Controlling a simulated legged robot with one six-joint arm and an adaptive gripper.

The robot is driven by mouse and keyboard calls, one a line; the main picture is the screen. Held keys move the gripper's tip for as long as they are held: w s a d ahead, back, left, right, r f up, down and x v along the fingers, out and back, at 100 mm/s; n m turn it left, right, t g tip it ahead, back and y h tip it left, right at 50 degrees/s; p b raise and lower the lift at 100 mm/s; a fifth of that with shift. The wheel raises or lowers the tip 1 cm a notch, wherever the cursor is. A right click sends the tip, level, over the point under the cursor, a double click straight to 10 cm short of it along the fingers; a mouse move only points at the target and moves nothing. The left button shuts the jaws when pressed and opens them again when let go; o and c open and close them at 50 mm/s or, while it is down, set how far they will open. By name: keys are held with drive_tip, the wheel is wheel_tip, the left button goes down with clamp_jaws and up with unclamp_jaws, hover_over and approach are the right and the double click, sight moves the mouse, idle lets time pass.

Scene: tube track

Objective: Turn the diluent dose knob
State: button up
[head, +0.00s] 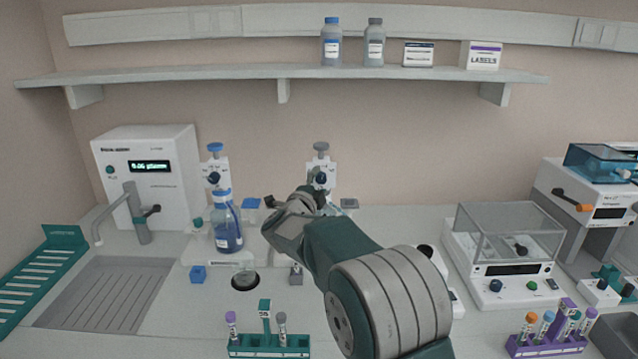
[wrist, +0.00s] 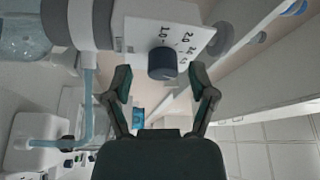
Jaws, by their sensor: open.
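A dark blue dose knob (wrist: 162,62) sits on a white dial plate (wrist: 190,28) with black numbers in the wrist view. My gripper (wrist: 160,80) is open, its two fingers on either side of the knob's line and apart from it; I cannot tell how much depth remains between them. In the head view my gripper (head: 312,194) is in front of the right dispenser (head: 321,152), which has a grey top and a dark knob (head: 320,178). My arm hides its bottle. The left dispenser (head: 216,165) has a blue top and stands on a blue bottle (head: 228,232).
A purple rack (head: 545,345) and a teal tube rack (head: 270,345) stand at the front. A clear-covered instrument (head: 510,240) is at the right. A sink (head: 105,290) and tap are at the left. A shelf (head: 230,75) runs above the dispensers.

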drive_tip(key=v, duration=1.1)
drive_tip(key=shift+s, duration=0.2)
drive_tip(key=shift+a, duration=0.1)
drive_tip(key=s+d+r+n+g+y, duration=0.2)
drive_tip(key=s+d+r+n+y, duration=0.4)
drive_tip(key=s+n+y, duration=0.35)
drive_tip(key=s+d+f+n+g, duration=0.3)
drive_tip(key=s+d+f, duration=0.1)
drive_tip(key=s, duration=0.5)
drive_tip(key=s+d+f+n+g+h, duration=0.1)
drive_tip(key=s+d+f+n+g, duration=0.2)
drive_tip(key=s, duration=0.6)
drive_tip(key=s+d+f+n+g+h, duration=0.1)
drive_tip(key=s+d+f+n+g, duration=0.3)
drive_tip(key=s, duration=0.5)
drive_tip(key=d, duration=0.2)
drive_tip(key=shift+s+d+f, duration=0.3)
drive_tip(key=shift+d, duration=0.1)
